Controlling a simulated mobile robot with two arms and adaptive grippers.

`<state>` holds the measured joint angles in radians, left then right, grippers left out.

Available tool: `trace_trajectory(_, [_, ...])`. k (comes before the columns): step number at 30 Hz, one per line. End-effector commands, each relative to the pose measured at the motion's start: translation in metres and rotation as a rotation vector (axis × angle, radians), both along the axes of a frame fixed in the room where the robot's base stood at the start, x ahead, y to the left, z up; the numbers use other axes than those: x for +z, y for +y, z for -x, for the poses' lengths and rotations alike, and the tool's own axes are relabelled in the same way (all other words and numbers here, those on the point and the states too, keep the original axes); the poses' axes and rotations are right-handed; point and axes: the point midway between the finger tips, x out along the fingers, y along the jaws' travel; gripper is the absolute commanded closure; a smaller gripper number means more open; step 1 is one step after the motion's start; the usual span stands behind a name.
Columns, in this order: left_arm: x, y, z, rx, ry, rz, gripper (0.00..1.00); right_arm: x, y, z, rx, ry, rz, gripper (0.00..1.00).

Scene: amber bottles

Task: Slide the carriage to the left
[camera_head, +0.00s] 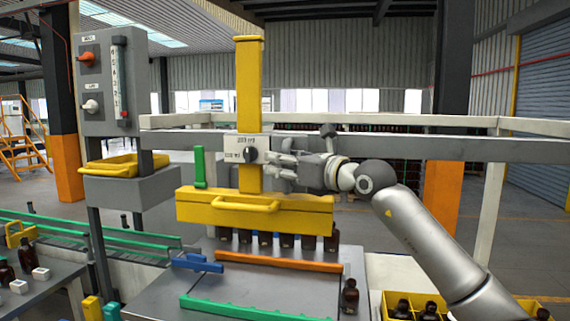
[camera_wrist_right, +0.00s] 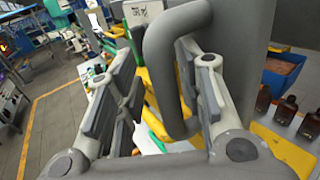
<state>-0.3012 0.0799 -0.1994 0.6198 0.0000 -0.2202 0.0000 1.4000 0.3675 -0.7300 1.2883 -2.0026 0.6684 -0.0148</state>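The carriage is a yellow upright mast (camera_head: 249,85) on a grey horizontal rail (camera_head: 400,148), with a wide yellow head (camera_head: 300,211) low on it. A white label plate with a black knob (camera_head: 250,155) is on its front. My right gripper (camera_head: 272,166) is just right of the mast, in front of the rail. In the right wrist view its fingers (camera_wrist_right: 155,70) stand apart. A grey curved bar (camera_wrist_right: 165,60) shows between them; I cannot tell whether they touch it. My left gripper is not in view.
A row of amber bottles (camera_head: 266,240) stands under the head, behind an orange bar (camera_head: 280,262). A grey control box (camera_head: 105,85) and yellow tray (camera_head: 122,164) are at left. A single bottle (camera_head: 350,296) stands at the right of the table.

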Motion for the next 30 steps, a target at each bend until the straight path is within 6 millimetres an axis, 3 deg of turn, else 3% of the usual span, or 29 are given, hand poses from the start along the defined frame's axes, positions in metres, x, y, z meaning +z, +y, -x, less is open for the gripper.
trace_trajectory(14, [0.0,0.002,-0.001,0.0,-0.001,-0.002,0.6,-0.001,-0.009,0.008,-0.002,0.001,0.001,0.61])
trace_trajectory(30, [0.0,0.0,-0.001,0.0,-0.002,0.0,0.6,-0.002,-0.065,0.076,-0.001,0.002,0.001,0.61])
